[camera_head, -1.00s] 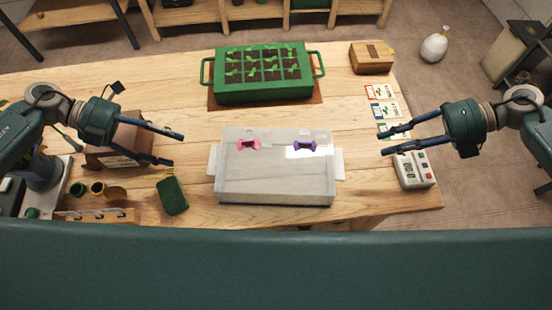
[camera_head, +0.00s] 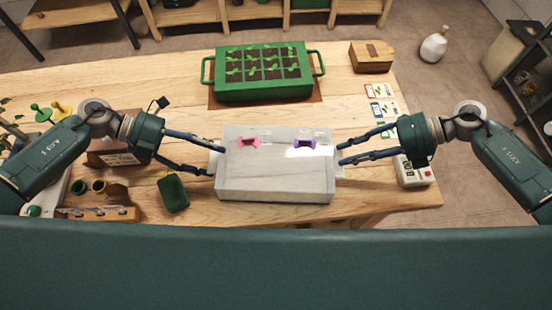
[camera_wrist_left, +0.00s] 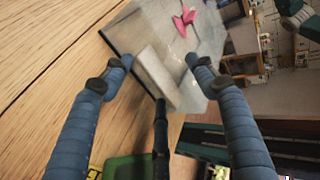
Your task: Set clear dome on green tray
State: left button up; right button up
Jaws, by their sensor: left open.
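The clear dome (camera_head: 275,180) is a see-through box with a pink clip and a purple clip on top and a pale side flange at each end. It sits on the table in front of the green tray (camera_head: 262,93), which holds several seedlings in dark soil. My left gripper (camera_head: 215,161) is open at the dome's left flange. In the left wrist view its fingers (camera_wrist_left: 160,75) stand on both sides of the pale flange (camera_wrist_left: 157,78). My right gripper (camera_head: 342,147) is open, its fingertips near the dome's right flange. I cannot tell whether either one touches.
A wooden box (camera_head: 371,57) and seed packets (camera_head: 381,107) lie at the right. A small green container (camera_head: 173,193) stands close to my left gripper. A white device with buttons is partly hidden behind my right gripper. Bare table lies left of the tray.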

pick_arm(q)
jog(key=shift+d+f, duration=0.2)
jog(key=shift+d, duration=0.1)
pick_arm(e)
jog(key=shift+a+f, duration=0.2)
jog(key=shift+a, duration=0.1)
pick_arm(q)
jog(key=shift+c, duration=0.5)
pick_arm(e)
jog(key=shift+c, duration=0.6)
pick_arm(q)
jog(key=c, duration=0.5)
pick_arm(e)
jog(key=c, duration=0.5)
pick_arm(q)
jog(key=c, duration=0.6)
pick_arm(e)
grip_shut()
jog(key=shift+r, duration=0.1)
pick_arm(q)
jog(key=shift+a, duration=0.1)
